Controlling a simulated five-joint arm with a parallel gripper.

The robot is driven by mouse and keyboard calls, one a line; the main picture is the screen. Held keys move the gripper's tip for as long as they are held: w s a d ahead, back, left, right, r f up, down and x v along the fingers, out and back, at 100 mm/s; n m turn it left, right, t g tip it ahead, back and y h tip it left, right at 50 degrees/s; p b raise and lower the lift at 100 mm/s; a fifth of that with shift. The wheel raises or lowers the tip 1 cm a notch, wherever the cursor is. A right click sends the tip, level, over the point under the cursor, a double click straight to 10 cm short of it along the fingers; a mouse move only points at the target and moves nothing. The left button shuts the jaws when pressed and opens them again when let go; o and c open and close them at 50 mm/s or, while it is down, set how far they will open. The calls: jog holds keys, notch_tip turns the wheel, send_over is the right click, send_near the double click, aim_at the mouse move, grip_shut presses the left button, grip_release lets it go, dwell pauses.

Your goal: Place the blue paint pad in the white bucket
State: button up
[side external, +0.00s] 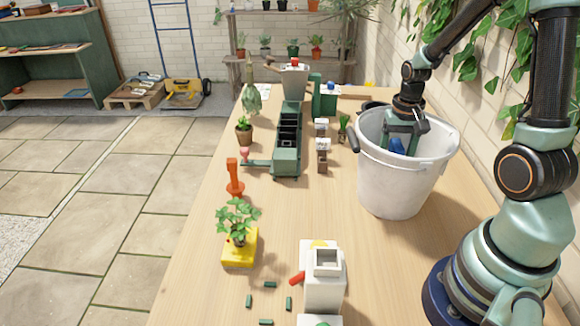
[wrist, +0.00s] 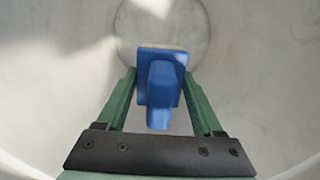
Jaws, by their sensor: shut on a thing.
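The white bucket (side external: 393,177) stands upright on the wooden table at the right. My gripper (side external: 400,142) reaches down through its open top, with the fingertips inside the rim. The blue paint pad (side external: 397,147) shows as a small blue patch between the fingers. In the wrist view, the blue paint pad (wrist: 160,88) sits between the two green fingers of my gripper (wrist: 160,82), with a pale edge at its far side. The fingers are shut on it. The bucket's inner wall (wrist: 60,60) surrounds it, and the round floor shows beyond. The pad appears held above the floor.
A dark green trough machine (side external: 287,150) stands left of the bucket. Small brown pots (side external: 322,160) sit between them. A yellow-based plant (side external: 239,250) and a white device (side external: 323,280) are nearer the front. The brick wall and ivy are close on the right.

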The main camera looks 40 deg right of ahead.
aim_at(398, 144)
jog(key=shift+f, duration=2.75)
jog(key=o, duration=1.4)
jog(key=shift+f, duration=0.1)
jog(key=shift+c, duration=0.2)
notch_tip(398, 144, up, 12)
jog(key=shift+r, duration=0.15)
